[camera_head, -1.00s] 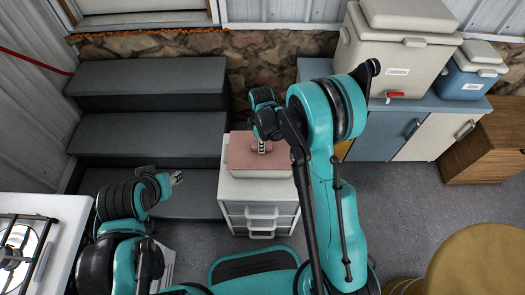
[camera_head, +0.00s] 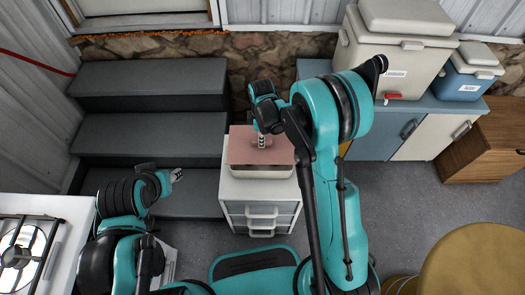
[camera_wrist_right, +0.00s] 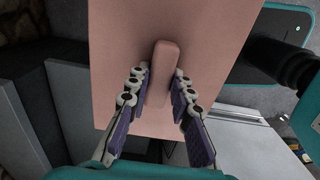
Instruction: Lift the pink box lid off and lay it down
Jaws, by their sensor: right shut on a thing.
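The flat pink lid (camera_head: 241,150) is above a pale box (camera_head: 262,172) on the small white drawer unit (camera_head: 238,192). It looks slightly raised, but how much gap lies under it cannot be told. In the right wrist view the lid (camera_wrist_right: 115,75) fills the middle, with a raised bar handle (camera_wrist_right: 166,62). My right gripper (camera_head: 261,143) is over the lid, and its two fingers (camera_wrist_right: 160,88) are shut on the bar handle from both sides. My left gripper (camera_head: 176,175) is at the left, away from the box, in front of the steps; its fingers are too small to read.
Dark grey steps (camera_head: 150,135) rise left of the drawer unit. Behind is a stone wall (camera_head: 270,60). A blue-grey cabinet (camera_head: 375,145) with coolers (camera_head: 395,58) stands at the right. A stove top (camera_head: 50,212) is at the front left, a round tan seat (camera_head: 480,260) at the front right.

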